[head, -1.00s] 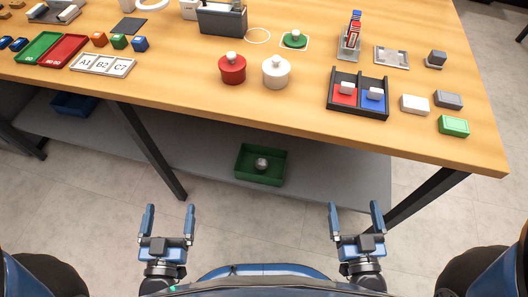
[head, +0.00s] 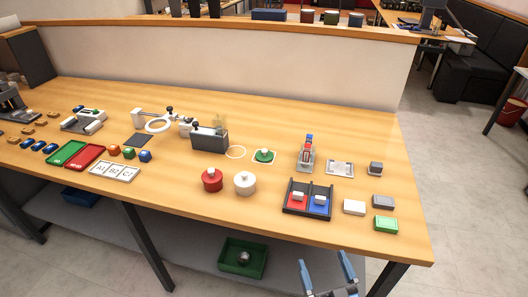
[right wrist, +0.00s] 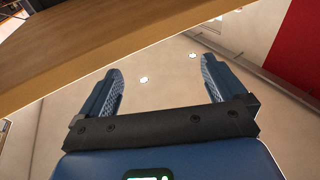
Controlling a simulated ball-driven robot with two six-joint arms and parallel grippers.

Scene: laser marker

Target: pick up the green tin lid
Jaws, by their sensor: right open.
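The green tin lid (head: 264,154) is a small round green lid with a pale knob. It lies on a white square outline on the table, right of a white ring. A red tin (head: 212,180) and a white tin (head: 245,184), each with a knobbed lid, stand in front of it to the left. My right gripper (head: 323,260) is open and empty, in front of the table's front edge and well short of the lid. In the right wrist view its open jaws (right wrist: 154,66) have nothing between them, and no lid shows. My left gripper is out of view.
A black two-part tray (head: 286,205) with red and blue compartments stands near the front edge, right of the tins. A grey stand (head: 305,160) holding colored pieces is right of the lid. A dark grey box (head: 210,140) is to its left. The table behind the lid is clear.

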